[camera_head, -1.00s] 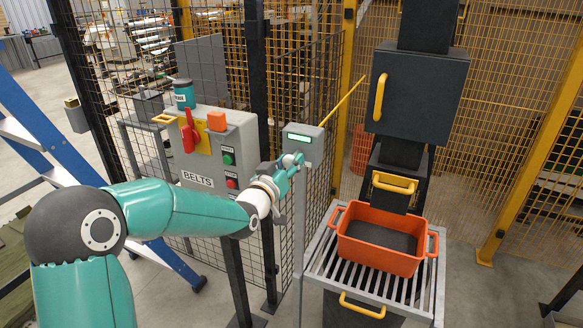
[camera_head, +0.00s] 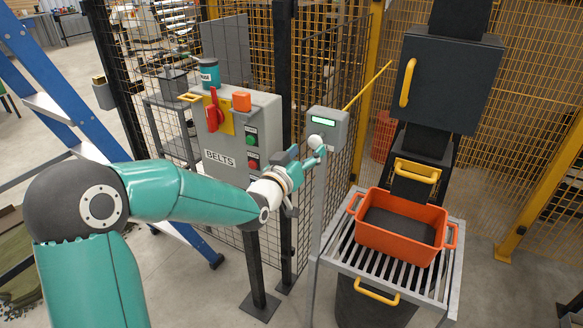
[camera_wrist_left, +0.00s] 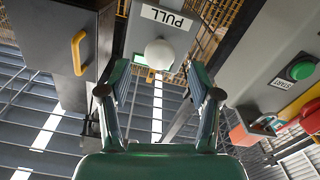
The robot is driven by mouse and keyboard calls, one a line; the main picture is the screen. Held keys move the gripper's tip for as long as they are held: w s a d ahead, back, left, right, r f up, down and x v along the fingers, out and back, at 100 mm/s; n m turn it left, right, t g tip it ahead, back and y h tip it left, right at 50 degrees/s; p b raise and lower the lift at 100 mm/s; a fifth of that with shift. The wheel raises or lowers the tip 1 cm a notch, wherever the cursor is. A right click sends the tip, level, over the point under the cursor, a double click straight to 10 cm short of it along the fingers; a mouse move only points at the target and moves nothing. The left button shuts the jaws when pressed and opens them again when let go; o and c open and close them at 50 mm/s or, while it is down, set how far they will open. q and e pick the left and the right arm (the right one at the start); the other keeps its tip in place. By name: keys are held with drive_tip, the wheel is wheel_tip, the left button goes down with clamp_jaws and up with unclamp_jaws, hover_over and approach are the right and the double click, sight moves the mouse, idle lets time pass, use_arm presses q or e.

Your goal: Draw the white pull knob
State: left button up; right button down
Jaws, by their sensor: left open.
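The white pull knob (camera_head: 315,142) is a round ball on the front of a small grey box (camera_head: 335,128) on a post. In the left wrist view the knob (camera_wrist_left: 159,54) hangs under a label reading PULL (camera_wrist_left: 166,17). My left gripper (camera_head: 308,155) is right at the knob in the head view. In the wrist view its two fingers (camera_wrist_left: 158,75) are open, one to each side of the knob, near their tips. I cannot tell whether either finger touches it. My right gripper is in no view.
A BELTS control box (camera_head: 222,145) with red and green buttons stands left of the knob. An orange crate (camera_head: 400,247) sits on a slatted stand (camera_head: 340,250) to the right. Mesh fencing (camera_head: 270,60) is behind, and a blue ladder (camera_head: 60,100) is at the left.

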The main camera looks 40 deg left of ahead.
use_arm(q)
drive_tip(key=s, duration=0.8)
drive_tip(key=shift+s+d, duration=0.25)
drive_tip(key=shift+d, duration=0.2)
drive_tip(key=shift+d, duration=0.1)
